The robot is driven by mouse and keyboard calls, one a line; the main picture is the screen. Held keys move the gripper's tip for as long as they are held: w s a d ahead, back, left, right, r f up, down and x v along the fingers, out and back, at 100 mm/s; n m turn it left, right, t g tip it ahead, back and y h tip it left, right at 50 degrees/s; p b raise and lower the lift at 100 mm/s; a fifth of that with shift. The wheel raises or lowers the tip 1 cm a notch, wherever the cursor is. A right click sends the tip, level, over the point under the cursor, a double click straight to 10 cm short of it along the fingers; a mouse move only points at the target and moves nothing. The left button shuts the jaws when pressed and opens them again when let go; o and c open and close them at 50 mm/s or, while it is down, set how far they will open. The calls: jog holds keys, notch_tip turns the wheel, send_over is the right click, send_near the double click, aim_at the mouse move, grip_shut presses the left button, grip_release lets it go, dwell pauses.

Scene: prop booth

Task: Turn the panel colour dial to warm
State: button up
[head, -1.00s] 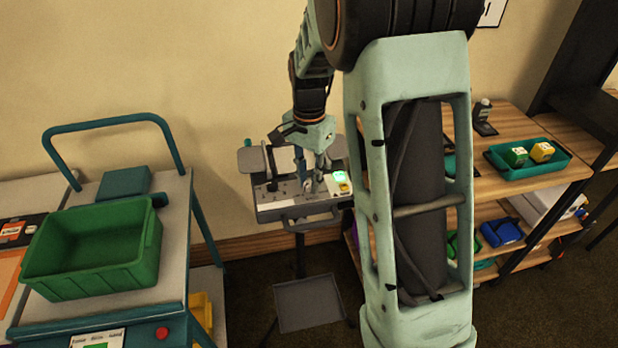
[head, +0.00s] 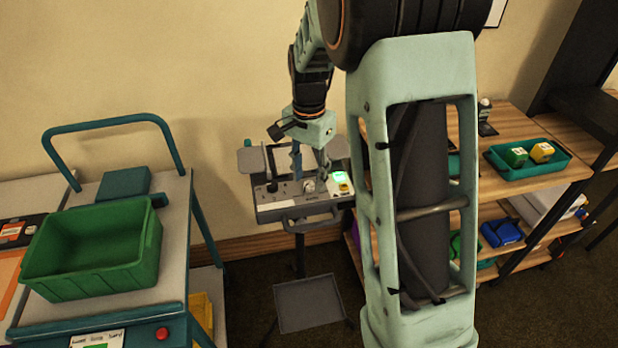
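A grey control panel (head: 270,210) stands on a post near the wall, with several small controls on its sloped face. A pale round knob (head: 308,186), which looks like the colour dial, sits near the middle of the face. Its pointer and markings are too small to read. My gripper (head: 297,172) points down over the panel, just above and left of the knob.
A lit green display (head: 340,178) and a yellow part (head: 344,189) are at the panel's right. A handle bar runs along its front. A green bin (head: 95,285) sits on a trolley at left. A wooden shelf with a teal tray (head: 520,172) stands at right.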

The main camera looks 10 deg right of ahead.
aim_at(309, 183)
notch_tip(309, 183, up, 11)
dwell(0.3)
